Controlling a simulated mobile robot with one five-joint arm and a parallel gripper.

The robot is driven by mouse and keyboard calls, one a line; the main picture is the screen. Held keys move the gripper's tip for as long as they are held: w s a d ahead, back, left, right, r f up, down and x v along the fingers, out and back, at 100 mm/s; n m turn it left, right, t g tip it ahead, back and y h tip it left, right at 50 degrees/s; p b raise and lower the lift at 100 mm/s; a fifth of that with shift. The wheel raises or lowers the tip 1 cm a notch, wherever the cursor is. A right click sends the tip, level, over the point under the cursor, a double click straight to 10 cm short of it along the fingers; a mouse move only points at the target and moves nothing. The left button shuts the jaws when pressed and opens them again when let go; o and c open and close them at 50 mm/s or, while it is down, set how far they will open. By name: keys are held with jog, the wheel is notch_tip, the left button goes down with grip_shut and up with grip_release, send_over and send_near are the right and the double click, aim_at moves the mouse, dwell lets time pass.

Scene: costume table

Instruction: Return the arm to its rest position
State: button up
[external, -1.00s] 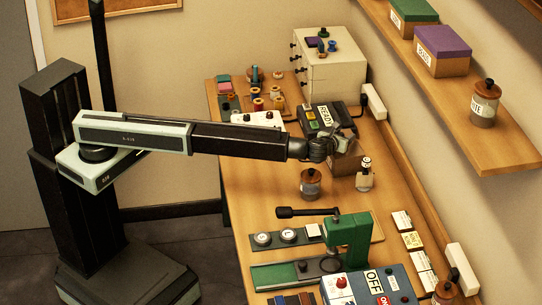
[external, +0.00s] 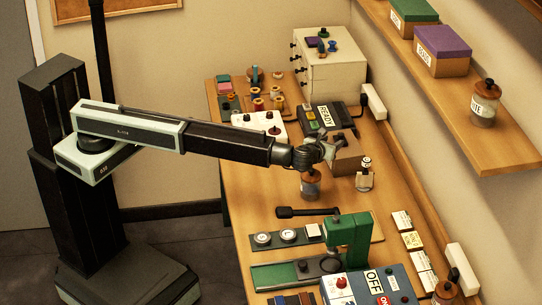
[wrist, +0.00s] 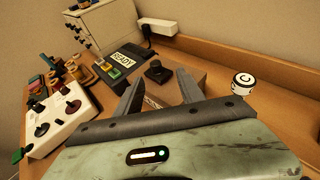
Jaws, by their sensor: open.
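My arm reaches out from its column over the table (external: 235,195) in the external view. My gripper (external: 330,148) is above the table, close to a brown box (external: 346,155) and a brown-lidded jar (external: 310,188). In the wrist view my gripper (wrist: 157,88) has its two fingers spread apart, with nothing seen held between them. The brown box (wrist: 200,78) shows beyond the fingers and is partly hidden by them. Whether the gripper touches the box cannot be told.
A black device marked READY (external: 326,117) and a white control box (external: 258,124) stand behind. A small bottle (external: 365,175) stands to the right. A green press (external: 347,240) and a blue box marked OFF (external: 370,287) are in front. The shelf (external: 490,130) is at right.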

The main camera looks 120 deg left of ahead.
jog(key=s+d+n+t+h+p, duration=0.1)
jog(key=s+d+n+h+p, duration=0.15)
jog(key=d, duration=0.35)
jog(key=s+d+n+t+h+p, duration=0.1)
jog(key=s+d+n+t+p, duration=0.1)
jog(key=s+d+n+p, duration=0.3)
jog(key=s+d+f+n+h+b, duration=0.1)
jog(key=d+f, duration=0.2)
jog(key=d, duration=0.2)
jog(key=s+d+f+n+h+b, duration=0.2)
jog(key=d+f, duration=0.1)
jog(key=d, duration=0.3)
jog(key=s+d+f+n+h+b, duration=0.1)
jog(key=d+f+h, duration=0.1)
jog(key=d, duration=0.4)
jog(key=shift+s+f+n+g, duration=0.2)
jog(key=shift+f+n+g, duration=0.15)
jog(key=shift+f, duration=0.55)
jog(key=s+d+f+n+h+b, duration=0.2)
jog(key=s+d+f, duration=0.1)
jog(key=d, duration=0.5)
jog(key=s+d+f+n+g+h+b, duration=0.1)
jog(key=s+d+f+n+h, duration=0.1)
jog(key=s+d, duration=0.4)
jog(key=d+f+h, duration=0.1)
jog(key=d, duration=0.2)
jog(key=shift+s+d+n+b, duration=0.15)
jog(key=shift+s+n+b, duration=0.15)
jog(key=shift+b, duration=0.05)
jog(key=shift+h, duration=0.25)
